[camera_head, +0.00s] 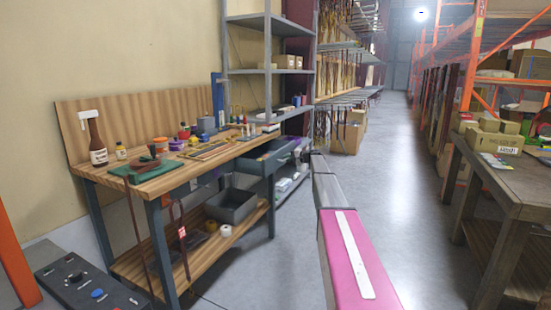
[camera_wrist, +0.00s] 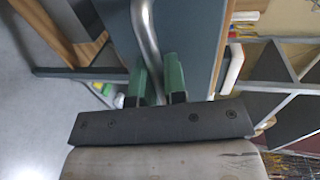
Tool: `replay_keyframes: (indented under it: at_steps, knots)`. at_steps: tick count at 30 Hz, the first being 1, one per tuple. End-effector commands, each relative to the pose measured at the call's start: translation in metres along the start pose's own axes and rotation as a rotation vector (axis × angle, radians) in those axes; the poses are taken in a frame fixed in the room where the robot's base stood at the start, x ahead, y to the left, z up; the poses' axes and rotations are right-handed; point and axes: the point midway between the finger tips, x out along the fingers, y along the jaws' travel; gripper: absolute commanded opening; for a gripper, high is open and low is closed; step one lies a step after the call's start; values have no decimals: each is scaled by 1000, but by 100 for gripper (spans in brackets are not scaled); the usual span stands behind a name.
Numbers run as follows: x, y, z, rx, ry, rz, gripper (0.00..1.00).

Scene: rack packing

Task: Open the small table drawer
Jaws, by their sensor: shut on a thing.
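The small drawer (camera_head: 275,160) is at the right end of the wooden workbench (camera_head: 150,185) in the head view. It stands partly pulled out, and some of its inside shows. In the wrist view, its blue-grey front (camera_wrist: 190,35) carries a curved metal bar handle (camera_wrist: 147,30). My gripper (camera_wrist: 157,80) has green fingers on either side of this handle and is shut on it. In the head view my arm reaches toward the drawer, and my fingers cannot be made out there.
A grey bin (camera_head: 232,207) sits on the bench's lower shelf. A grey metal rack (camera_head: 268,60) stands behind the bench. A second table (camera_head: 500,185) with boxes is at right. The aisle floor (camera_head: 400,150) between is clear.

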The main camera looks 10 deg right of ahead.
Motion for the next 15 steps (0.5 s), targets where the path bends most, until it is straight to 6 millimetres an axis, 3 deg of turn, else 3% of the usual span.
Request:
replay_keyframes:
  at_steps: [1,6,15]
  knots:
    - [-16,4,1,1,3,1,0]
    - [-55,12,1,1,2,1,0]
    - [-98,21,1,0,0,1,0]
